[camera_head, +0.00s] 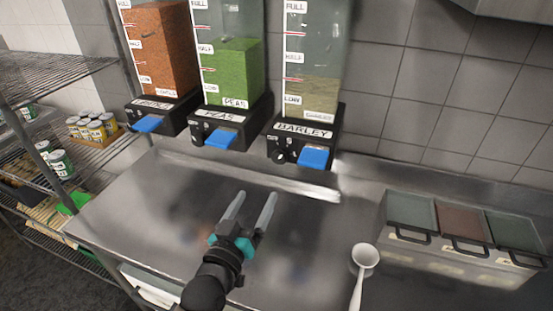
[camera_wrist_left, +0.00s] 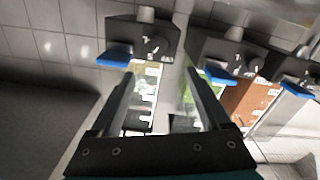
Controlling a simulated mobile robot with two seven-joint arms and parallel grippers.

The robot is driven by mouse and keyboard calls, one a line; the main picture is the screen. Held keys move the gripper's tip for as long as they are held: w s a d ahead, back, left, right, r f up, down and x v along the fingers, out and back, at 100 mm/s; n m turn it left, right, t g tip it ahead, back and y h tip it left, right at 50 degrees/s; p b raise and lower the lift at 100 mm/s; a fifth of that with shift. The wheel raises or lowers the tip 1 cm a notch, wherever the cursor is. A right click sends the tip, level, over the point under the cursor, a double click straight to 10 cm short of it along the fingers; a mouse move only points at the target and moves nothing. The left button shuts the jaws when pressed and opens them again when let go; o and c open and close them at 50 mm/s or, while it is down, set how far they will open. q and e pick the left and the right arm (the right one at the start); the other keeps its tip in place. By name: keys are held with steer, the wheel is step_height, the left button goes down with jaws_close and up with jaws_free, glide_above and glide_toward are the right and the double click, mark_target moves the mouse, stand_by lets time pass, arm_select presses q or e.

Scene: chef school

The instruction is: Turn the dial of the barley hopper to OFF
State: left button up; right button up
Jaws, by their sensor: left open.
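The barley hopper (camera_head: 313,92) is the rightmost of three clear dispensers on the wall, with pale grain up to about the low marks. Its black base (camera_head: 330,140) carries a BARLEY label, a small dark dial (camera_head: 281,157) at the lower left and a blue paddle (camera_head: 315,158). The dial's setting is too small to read. My left gripper (camera_head: 256,195) is open and empty above the steel counter, in front of and below the dial, not touching it. The wrist view appears upside down; there the barley base (camera_wrist_left: 140,38) lies ahead of the open fingers (camera_wrist_left: 159,74). My right gripper is not in view.
The peas hopper (camera_head: 233,72) and an orange-filled hopper (camera_head: 163,50) stand left of the barley one. The steel counter (camera_head: 150,215) is clear around my gripper. A white ladle (camera_head: 365,257) and lidded bins (camera_head: 462,222) are on the right. Wire shelves (camera_head: 50,68) hold cans at left.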

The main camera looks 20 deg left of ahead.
mark_target(278, 158)
arm_select(q)
steer(key=w, duration=1.4)
steer(key=shift+w+d, duration=0.25)
steer(key=shift+w, duration=0.15)
jaws_close()
